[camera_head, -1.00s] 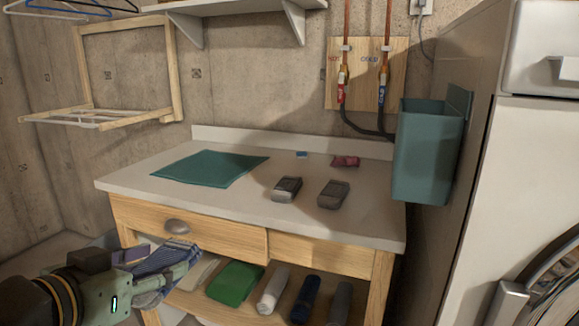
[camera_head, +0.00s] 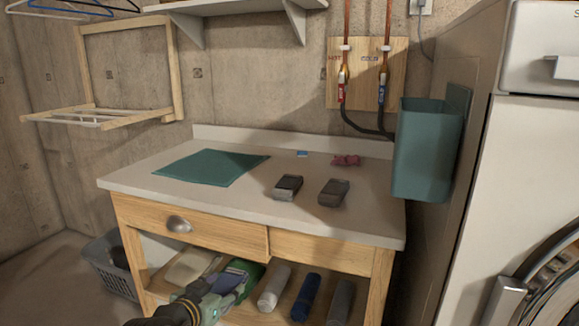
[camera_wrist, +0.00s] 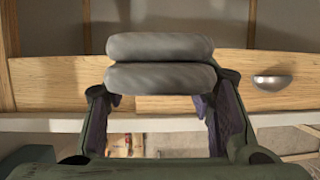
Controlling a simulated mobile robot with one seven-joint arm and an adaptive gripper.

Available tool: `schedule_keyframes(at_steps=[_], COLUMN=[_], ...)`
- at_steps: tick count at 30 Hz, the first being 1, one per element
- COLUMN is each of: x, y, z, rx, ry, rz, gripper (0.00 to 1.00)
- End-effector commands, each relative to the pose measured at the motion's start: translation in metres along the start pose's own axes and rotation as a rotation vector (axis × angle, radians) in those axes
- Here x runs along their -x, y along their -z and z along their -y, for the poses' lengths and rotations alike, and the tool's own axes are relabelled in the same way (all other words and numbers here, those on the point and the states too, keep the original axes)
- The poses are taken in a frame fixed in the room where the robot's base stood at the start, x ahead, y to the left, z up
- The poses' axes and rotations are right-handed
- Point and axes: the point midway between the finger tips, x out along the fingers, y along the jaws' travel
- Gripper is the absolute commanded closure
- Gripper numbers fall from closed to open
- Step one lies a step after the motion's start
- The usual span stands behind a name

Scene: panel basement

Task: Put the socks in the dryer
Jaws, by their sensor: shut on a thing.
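My gripper (camera_head: 218,296) is low in front of the worktable's lower shelf. In the wrist view my gripper (camera_wrist: 160,105) holds a grey, soft-looking, two-layer folded bundle (camera_wrist: 160,64) at its fingertips. In the head view little of it shows, so I cannot tell whether it is socks. Two dark grey folded bundles, possibly socks, lie on the tabletop, a left one (camera_head: 288,187) and a right one (camera_head: 333,192). A white front-loading machine (camera_head: 540,165), perhaps the dryer, stands at the right edge. Its round door (camera_head: 545,285) is only partly in view.
The worktable (camera_head: 130,184) bears a teal cloth (camera_head: 210,168) and a small pink-red item (camera_head: 346,160). Its shelf holds a green item (camera_head: 258,269) and several rolls. A grey basket (camera_head: 105,270) stands at left. A teal bin (camera_head: 427,150) hangs beside the machine.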

Motion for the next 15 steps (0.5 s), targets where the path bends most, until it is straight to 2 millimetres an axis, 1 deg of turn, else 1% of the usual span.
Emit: schedule_keyframes(at_steps=[1, 5, 6, 10, 12, 15], x=[-0.018, -0.054, -0.064, -0.091, -0.102, -0.113], y=[-0.020, -0.065, -0.079, -0.128, -0.153, -0.184], z=[-0.011, -0.034, -0.042, -0.073, -0.091, -0.114], rx=[0.011, 0.015, 0.016, 0.017, 0.014, 0.010], ry=[-0.005, 0.009, 0.011, 0.014, 0.012, 0.006], rz=[0.006, 0.007, 0.008, 0.007, 0.008, 0.006], gripper=[0.78, 0.78, 0.78, 0.78, 0.78, 0.78])
